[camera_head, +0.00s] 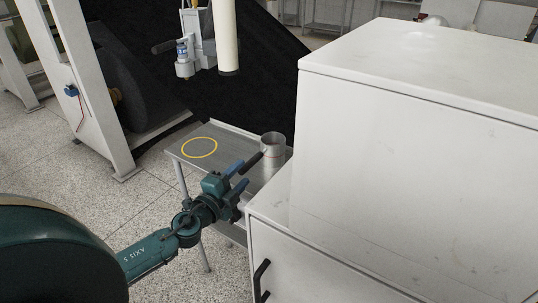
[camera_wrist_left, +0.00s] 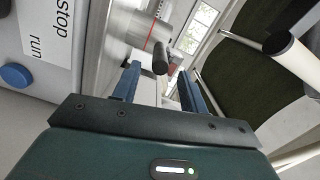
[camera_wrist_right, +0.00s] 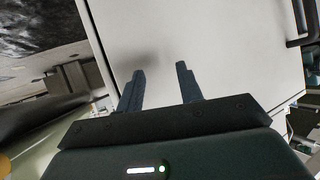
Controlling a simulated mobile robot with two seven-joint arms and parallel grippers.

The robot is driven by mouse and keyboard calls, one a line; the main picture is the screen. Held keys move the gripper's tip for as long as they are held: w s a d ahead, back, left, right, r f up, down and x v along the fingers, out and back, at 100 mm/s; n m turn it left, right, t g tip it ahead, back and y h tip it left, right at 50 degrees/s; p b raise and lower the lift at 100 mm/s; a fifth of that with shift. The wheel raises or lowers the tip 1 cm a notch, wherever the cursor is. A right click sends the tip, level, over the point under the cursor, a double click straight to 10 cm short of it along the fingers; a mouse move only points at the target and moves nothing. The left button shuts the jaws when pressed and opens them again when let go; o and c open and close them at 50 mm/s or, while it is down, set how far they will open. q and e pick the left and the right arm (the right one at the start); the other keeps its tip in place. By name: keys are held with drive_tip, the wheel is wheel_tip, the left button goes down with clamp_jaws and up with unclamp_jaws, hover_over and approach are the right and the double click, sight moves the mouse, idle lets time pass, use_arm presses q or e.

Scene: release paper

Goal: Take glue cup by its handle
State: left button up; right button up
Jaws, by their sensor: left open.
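The glue cup (camera_head: 272,145) is a grey metal cylinder standing upright on a small metal table. Its dark handle (camera_head: 249,163) points toward my left gripper (camera_head: 242,175). My left gripper is open, close to the handle. In the left wrist view, the handle (camera_wrist_left: 160,60) appears between and just beyond the two blue fingers (camera_wrist_left: 158,82), with the cup (camera_wrist_left: 128,27) behind it. I cannot tell whether a finger touches the handle. My right gripper (camera_wrist_right: 160,78) is open and empty in front of a pale panel, away from the cup.
The metal table (camera_head: 232,145) has a yellow ring (camera_head: 199,147) left of the cup. A large white cabinet (camera_head: 410,150) stands close on the right. A white column (camera_head: 225,40) hangs above the table's back. A panel marked "stop" and "run" (camera_wrist_left: 48,28) is beside my left gripper.

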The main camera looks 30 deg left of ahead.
sight(259, 156)
use_arm(q)
drive_tip(key=shift+w+a+f+p, duration=0.1)
drive_tip(key=shift+w+p, duration=0.1)
drive_tip(key=shift+w, duration=1.1)
drive_tip(key=shift+w+a+f+p, duration=0.1)
drive_tip(key=shift+w+p, duration=0.05)
drive_tip(key=shift+w, duration=1.15)
drive_tip(key=shift+c, duration=0.2)
clamp_jaws()
